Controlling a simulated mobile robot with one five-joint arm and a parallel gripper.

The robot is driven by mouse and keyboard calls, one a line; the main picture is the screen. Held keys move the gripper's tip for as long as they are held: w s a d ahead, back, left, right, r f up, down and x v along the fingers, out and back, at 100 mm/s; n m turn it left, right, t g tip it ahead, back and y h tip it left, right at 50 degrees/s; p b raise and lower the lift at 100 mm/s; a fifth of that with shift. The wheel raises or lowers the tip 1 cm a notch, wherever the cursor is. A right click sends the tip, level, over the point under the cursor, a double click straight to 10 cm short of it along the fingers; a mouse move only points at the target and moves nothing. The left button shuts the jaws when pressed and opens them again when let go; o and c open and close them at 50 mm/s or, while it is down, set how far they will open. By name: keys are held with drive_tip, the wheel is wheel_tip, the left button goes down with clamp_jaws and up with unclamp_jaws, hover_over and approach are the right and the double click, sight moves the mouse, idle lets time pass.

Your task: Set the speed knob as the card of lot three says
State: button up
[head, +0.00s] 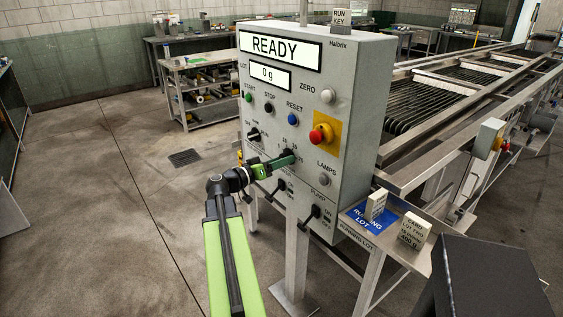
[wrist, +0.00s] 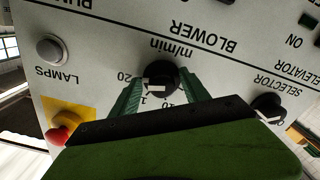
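The speed knob is the black m/min knob (wrist: 163,79) with a white pointer, upside down in the wrist view among the marks 20, 15 and 10. The pointer lies near the 15 side, though the fingers partly hide the scale. My gripper (wrist: 162,82) has a green finger on each side of the knob; I cannot tell whether they touch it. In the head view my gripper (head: 286,161) reaches the panel and covers most of the knob. A card (head: 376,205) with unreadable text stands on the blue running lot mat (head: 362,222). A lot two card (head: 411,238) stands beside it.
The grey panel (head: 350,110) shows READY and 0 g. Close to the knob are the red stop button (head: 320,136), the lamps button (head: 324,180) and the selector knob (wrist: 268,106). The roller machine (head: 450,90) stands behind; open floor lies left.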

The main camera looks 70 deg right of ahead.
drive_tip(key=v, duration=1.7)
drive_tip(key=shift+w+a, duration=0.15)
drive_tip(key=shift+a, duration=0.05)
drive_tip(key=w+a+r+n+t+h+p, duration=0.1)
drive_tip(key=w+a+r+n+t+p, duration=0.2)
drive_tip(key=w+a, duration=0.55)
drive_tip(key=w+a+f+n+t+y+p, duration=0.3)
drive_tip(key=w+a+f+t+p, duration=0.15)
drive_tip(key=w+a, duration=0.6)
drive_tip(key=w+a+f+n+y, duration=0.1)
drive_tip(key=a+f+n+y, duration=0.3)
drive_tip(key=a, duration=0.7)
drive_tip(key=w+a+f+n+t+y+p, duration=0.1)
drive_tip(key=a+f+n+y, duration=0.3)
drive_tip(key=a, duration=0.7)
drive_tip(key=w+a+f+n+t+y, duration=0.1)
drive_tip(key=a+f+n+y, duration=0.3)
drive_tip(key=a, duration=0.7)
drive_tip(key=shift+w+a+f+n+y+p, duration=0.25)
drive_tip(key=shift+f+n+y+p, duration=0.15)
drive_tip(key=shift+f+y, duration=0.1)
